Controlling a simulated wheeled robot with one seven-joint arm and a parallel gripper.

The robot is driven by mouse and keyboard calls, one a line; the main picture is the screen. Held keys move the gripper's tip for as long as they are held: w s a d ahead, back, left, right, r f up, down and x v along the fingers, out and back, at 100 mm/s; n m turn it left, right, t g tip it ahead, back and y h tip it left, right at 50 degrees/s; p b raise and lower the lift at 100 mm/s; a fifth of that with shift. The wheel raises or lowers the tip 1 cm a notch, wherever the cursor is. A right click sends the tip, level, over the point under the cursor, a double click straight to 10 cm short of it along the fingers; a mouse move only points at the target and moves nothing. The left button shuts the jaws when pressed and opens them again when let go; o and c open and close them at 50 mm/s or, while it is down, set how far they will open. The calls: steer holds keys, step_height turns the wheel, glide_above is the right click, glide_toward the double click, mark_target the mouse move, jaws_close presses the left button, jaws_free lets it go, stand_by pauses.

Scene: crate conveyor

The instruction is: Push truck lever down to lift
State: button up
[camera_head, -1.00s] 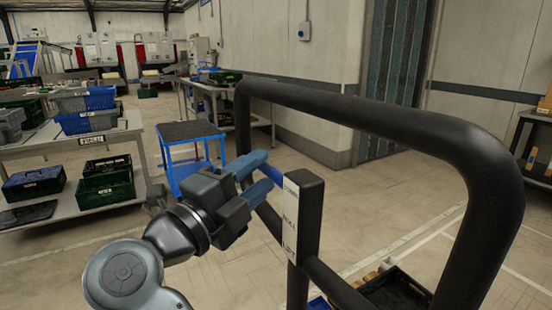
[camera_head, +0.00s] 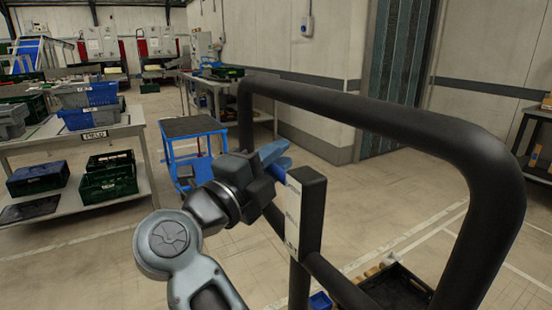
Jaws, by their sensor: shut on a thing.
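The truck's black tubular handle frame (camera_head: 375,112) fills the right half of the view. A black post (camera_head: 312,215) with a pale label plate stands inside it. The lever (camera_head: 279,174) is bright blue and sits at the top left of the post; most of it is hidden by my fingers. My gripper (camera_head: 276,158) has dull blue fingers that reach the lever from the left. It is shut on the lever, with its wrist lower and to the left. The fingers' exact contact with the lever is partly hidden.
A dark crate (camera_head: 398,287) and a small blue bin (camera_head: 320,302) are low behind the post. A blue cart (camera_head: 190,128) stands beyond my gripper. A table with crates (camera_head: 70,145) is at the left. Open floor lies between the table and the truck.

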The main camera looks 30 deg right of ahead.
mark_target(277, 179)
jaws_close()
steer(key=shift+p, duration=0.6)
step_height(277, 179, down, 2)
steer(key=n+y+p, duration=0.1)
steer(key=n+p, duration=0.2)
steer(key=p, duration=0.3)
steer(key=shift+s+n+y+p, duration=0.15)
steer(key=shift+n+y+p, duration=0.15)
steer(key=shift+s+f+n+p, duration=0.1)
steer(key=shift+f+n+p, duration=0.3)
steer(key=shift+f+p, duration=0.25)
steer(key=shift+f, duration=0.1)
steer(key=o, duration=0.6)
jaws_free()
